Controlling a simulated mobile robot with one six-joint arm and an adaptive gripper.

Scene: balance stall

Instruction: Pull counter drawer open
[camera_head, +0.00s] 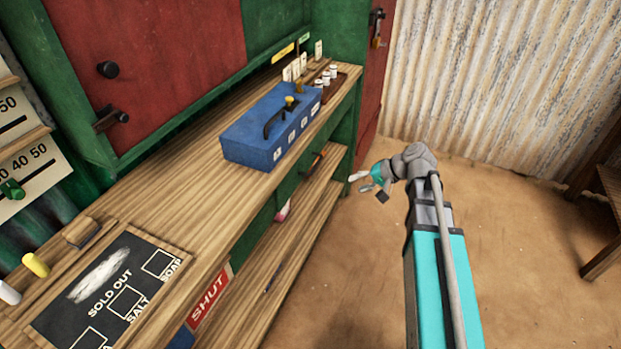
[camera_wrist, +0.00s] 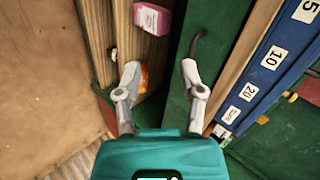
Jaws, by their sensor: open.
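The counter drawer has a green front (camera_head: 288,188) under the wooden countertop, and it looks flush with the counter. In the wrist view the green front (camera_wrist: 180,100) runs up the middle, with a dark curved handle (camera_wrist: 198,42) on it. My gripper (camera_head: 361,182) is beside the counter's far end, in front of the green side. In the wrist view my gripper (camera_wrist: 160,74) is open and empty. Its right finger is over the green front, below the handle in the picture and apart from it. Its left finger is over the shelf side.
A blue box (camera_head: 262,135) with number labels stands on the countertop (camera_head: 190,190). A SHUT sign (camera_head: 209,297) is at the front. The dirt floor (camera_head: 350,290) is clear.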

